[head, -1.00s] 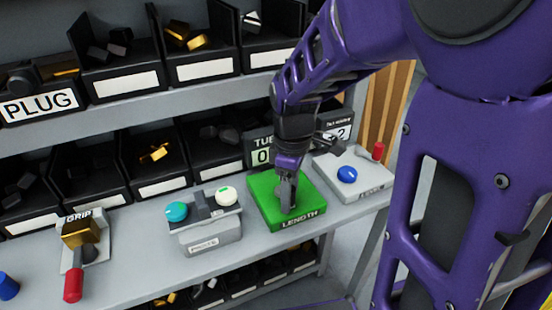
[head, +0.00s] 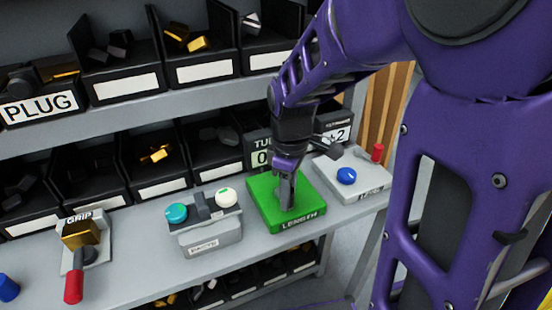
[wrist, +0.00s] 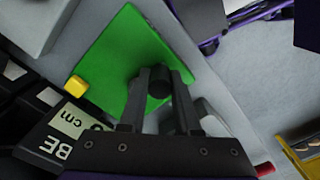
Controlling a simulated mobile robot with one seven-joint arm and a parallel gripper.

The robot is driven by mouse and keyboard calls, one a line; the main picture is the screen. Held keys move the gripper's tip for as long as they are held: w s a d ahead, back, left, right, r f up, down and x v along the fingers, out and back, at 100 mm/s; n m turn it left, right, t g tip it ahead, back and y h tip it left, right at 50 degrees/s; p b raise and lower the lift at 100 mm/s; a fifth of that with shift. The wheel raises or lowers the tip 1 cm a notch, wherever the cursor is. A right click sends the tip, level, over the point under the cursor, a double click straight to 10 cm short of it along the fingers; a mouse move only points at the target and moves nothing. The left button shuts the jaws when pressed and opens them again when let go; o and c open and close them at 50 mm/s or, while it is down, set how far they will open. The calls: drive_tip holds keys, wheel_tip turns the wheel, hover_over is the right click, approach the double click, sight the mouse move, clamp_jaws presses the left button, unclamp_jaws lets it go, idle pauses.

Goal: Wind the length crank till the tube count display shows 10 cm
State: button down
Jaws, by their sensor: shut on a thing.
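The length crank's base is a green box marked LENGTH (head: 299,223) on the shelf ledge. Its green top fills the upper left of the wrist view (wrist: 120,50). My gripper (head: 287,196) points down over the box. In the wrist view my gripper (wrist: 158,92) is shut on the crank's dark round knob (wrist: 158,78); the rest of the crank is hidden. The tube count display (head: 260,157) stands behind the box. A 0 shows at its left, and my arm hides the rest. The wrist view shows BE and cm on the display (wrist: 68,122), its figures partly covered.
Right of the green box is a grey box with a blue knob (head: 346,176) and a red handle (head: 377,152). Left of it stands a grey box with teal and white buttons (head: 212,238). Farther left is the GRIP lever (head: 73,285). Part bins line the back.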

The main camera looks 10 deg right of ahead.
drive_tip(key=m, duration=0.2)
drive_tip(key=a+m+p, duration=0.1)
drive_tip(key=m, duration=0.1)
drive_tip(key=a+m, duration=0.1)
drive_tip(key=shift+m+p, duration=0.35)
drive_tip(key=shift+m, duration=0.05)
drive_tip(key=shift+w+a+m+p, duration=0.2)
drive_tip(key=shift+a+m, duration=0.2)
drive_tip(key=shift+m, duration=0.75)
drive_tip(key=shift+w+a+m+p, duration=0.2)
drive_tip(key=shift+a+m, duration=0.2)
drive_tip(key=shift+m, duration=0.75)
drive_tip(key=c, duration=0.6)
unclamp_jaws()
wheel_tip(320, 180, up, 17)
drive_tip(key=p, duration=0.3)
drive_tip(key=shift+r, duration=0.2)
drive_tip(key=shift+w, duration=0.1)
